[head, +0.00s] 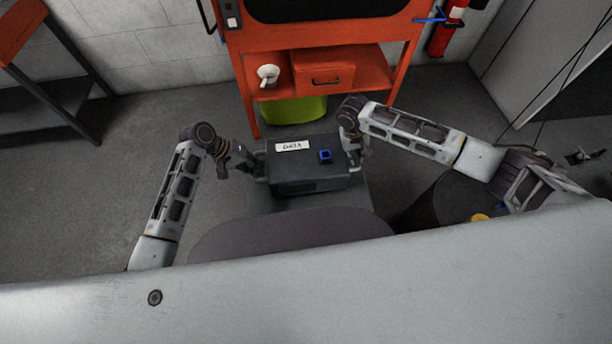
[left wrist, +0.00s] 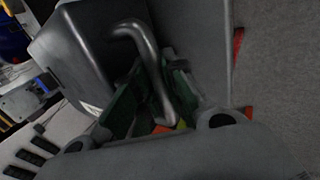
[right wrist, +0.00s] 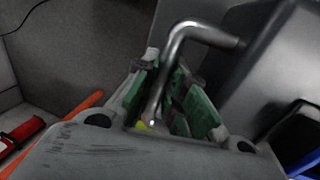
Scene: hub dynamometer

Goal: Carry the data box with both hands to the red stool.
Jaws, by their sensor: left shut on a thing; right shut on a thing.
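The data box (head: 308,178) is a dark grey case with a white DATA label and a small blue part on top. It looks about level between my two grippers, in front of my base. My left gripper (head: 254,166) is shut on the handle at the box's left end; that bent metal handle (left wrist: 150,62) shows between green finger pads in the left wrist view. My right gripper (head: 354,158) is shut on the right handle, and this handle (right wrist: 173,65) shows in the right wrist view. I cannot make out a red stool for certain. What is under the box is mostly hidden.
An orange-red cart (head: 345,52) stands just beyond the box, with a white mug (head: 268,74), a drawer and a green bin (head: 292,110) below. A red fire extinguisher (head: 446,30) is at upper right. A red-topped table (head: 18,28) is at upper left. Left floor is clear.

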